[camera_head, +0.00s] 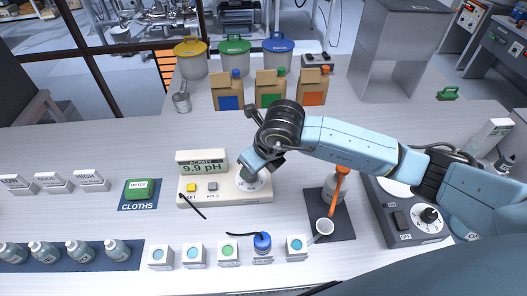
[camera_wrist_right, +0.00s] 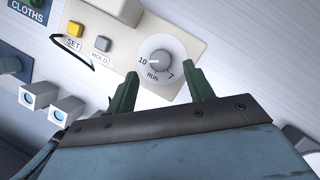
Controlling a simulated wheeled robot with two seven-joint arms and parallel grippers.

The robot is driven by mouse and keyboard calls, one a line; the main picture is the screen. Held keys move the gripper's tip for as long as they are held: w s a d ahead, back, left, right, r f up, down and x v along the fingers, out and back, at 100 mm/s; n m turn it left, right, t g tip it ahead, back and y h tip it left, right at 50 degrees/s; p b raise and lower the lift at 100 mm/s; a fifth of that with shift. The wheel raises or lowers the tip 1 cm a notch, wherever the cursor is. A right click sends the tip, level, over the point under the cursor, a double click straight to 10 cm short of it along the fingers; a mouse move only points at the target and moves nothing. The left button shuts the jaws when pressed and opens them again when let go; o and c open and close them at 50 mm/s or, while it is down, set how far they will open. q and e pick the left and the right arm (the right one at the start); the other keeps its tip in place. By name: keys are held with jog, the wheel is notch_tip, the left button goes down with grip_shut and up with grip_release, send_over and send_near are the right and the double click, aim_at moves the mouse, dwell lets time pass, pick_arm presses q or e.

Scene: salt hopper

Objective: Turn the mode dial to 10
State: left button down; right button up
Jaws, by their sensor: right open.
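The mode dial (camera_wrist_right: 160,62) is a grey round knob on a white disc, with 10, RUN and 7 printed around it. A light mark on the knob appears to point left, toward the 10. The dial sits on the cream pH meter (camera_head: 215,187), whose display reads 9.9 pH. My right gripper (camera_head: 252,172) is over the dial and hides much of it in the head view. In the right wrist view its two green fingers (camera_wrist_right: 159,78) are apart, with the dial just beyond and between their tips. Contact is not visible. My left gripper is not in view.
The meter has a yellow SET button (camera_wrist_right: 75,30) and a grey HOLD button (camera_wrist_right: 102,44). Small sample cups (camera_head: 228,252) stand in front. A dark mat with an orange-handled tool (camera_head: 339,185) and a scale (camera_head: 412,215) lie to the right. Bags (camera_head: 270,90) stand behind.

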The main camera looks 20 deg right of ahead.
jog(key=v, duration=0.9)
jog(key=shift+f, duration=0.1)
